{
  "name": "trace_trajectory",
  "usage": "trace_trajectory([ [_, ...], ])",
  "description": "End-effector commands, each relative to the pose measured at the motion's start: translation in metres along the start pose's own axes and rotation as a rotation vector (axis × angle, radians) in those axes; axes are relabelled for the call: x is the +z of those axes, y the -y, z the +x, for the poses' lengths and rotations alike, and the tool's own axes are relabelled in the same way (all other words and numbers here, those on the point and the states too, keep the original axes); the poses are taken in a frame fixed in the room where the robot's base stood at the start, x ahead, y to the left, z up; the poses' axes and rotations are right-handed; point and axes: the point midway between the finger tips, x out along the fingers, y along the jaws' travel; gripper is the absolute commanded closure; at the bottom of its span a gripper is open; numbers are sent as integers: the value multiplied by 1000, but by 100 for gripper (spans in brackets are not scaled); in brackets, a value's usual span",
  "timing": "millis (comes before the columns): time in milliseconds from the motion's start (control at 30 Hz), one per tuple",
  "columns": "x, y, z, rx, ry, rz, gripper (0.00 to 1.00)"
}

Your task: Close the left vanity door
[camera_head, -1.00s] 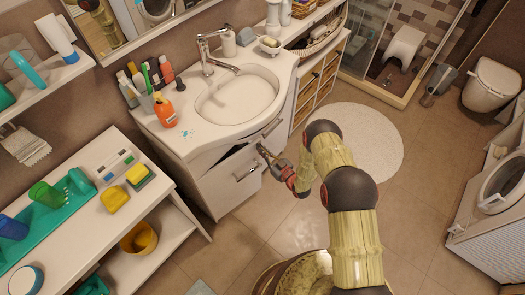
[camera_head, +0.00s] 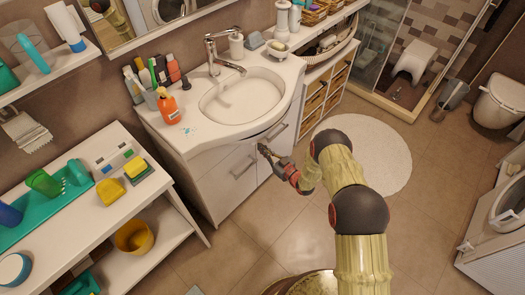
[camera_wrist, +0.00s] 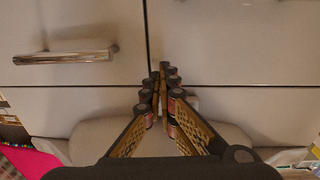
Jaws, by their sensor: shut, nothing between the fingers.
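The white vanity's left door (camera_head: 222,186) has a metal bar handle (camera_head: 243,168) and looks flush or nearly flush with the front. No clear gap shows along its top edge. My gripper (camera_head: 263,149) is shut and empty, close to the front near the seam between the two doors. In the wrist view, the shut fingertips (camera_wrist: 161,72) point at the white panels by the vertical seam. The left door's handle (camera_wrist: 65,57) shows left of the fingers. I cannot tell whether the fingertips touch the panel.
The right vanity door (camera_head: 283,125) looks shut. The sink basin (camera_head: 243,96) sits above, with an orange soap bottle (camera_head: 167,106) and other bottles at its left. A white shelf table (camera_head: 103,215) stands at the left. A round white rug (camera_head: 375,155) and open floor lie at the right.

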Motion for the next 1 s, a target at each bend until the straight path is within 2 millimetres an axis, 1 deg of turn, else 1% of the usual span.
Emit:
trace_trajectory([
  [67, 1, -2, -1, 0, 1, 1, 100],
  [100, 0, -3, -9, 2, 2, 2, 100],
  [267, -1, -5, -32, 3, 1, 2, 100],
  [500, -1, -8, -72, 3, 1, 2, 100],
  [600, -1, -9, -85, 2, 1, 1, 100],
  [700, 0, -10, -94, 2, 0, 1, 100],
  [800, 0, -9, -98, 0, 0, 1, 100],
  [1000, 0, -9, -99, -1, 0, 0, 100],
])
